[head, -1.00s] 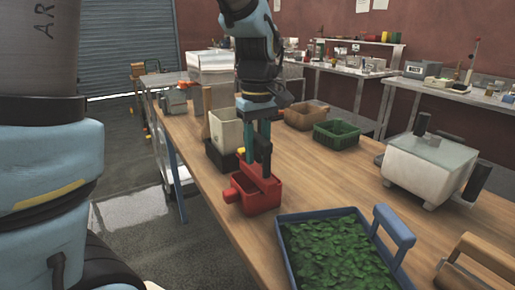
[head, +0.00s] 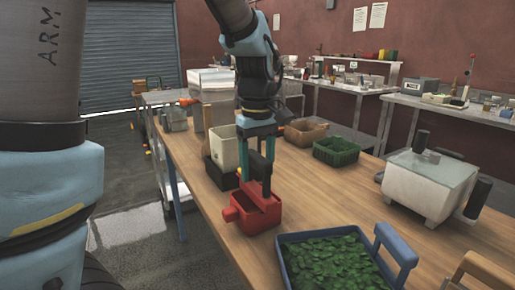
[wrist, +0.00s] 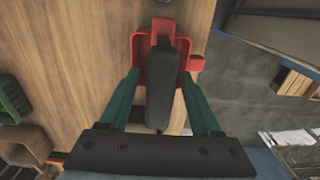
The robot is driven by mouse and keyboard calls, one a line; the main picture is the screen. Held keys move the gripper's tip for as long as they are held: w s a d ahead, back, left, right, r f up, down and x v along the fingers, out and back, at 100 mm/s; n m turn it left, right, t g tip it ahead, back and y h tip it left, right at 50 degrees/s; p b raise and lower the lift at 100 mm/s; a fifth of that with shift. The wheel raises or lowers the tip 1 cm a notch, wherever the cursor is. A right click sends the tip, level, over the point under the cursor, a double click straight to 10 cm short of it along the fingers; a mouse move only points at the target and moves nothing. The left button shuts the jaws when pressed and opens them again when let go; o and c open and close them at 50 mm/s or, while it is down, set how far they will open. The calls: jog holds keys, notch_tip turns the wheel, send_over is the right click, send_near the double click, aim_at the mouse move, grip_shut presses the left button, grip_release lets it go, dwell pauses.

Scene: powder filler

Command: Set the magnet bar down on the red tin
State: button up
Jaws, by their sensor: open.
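The red tin (head: 256,218) stands on the wooden table, with a red knob on its left side in the head view. It also shows at the top of the wrist view (wrist: 142,50). The magnet bar, with a long dark handle (wrist: 163,85) and a red end, sits over the tin. In the head view its red part (head: 263,196) leans at the tin's top. How deep it sits is hidden. My gripper (wrist: 160,78) is open, with one teal finger on each side of the dark handle and gaps visible between. In the head view my gripper (head: 257,180) is just above the tin.
A blue tray of green leaves (head: 283,262) stands close in front of the tin. A cream bin (head: 224,150) and a black box (head: 220,175) are close behind. A green basket (head: 338,151) and a white machine (head: 428,185) stand to the right. Table between is clear.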

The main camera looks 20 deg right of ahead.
notch_tip(320, 180, up, 12)
jog(key=shift+f+b, duration=0.15)
jog(key=shift+b, duration=0.35)
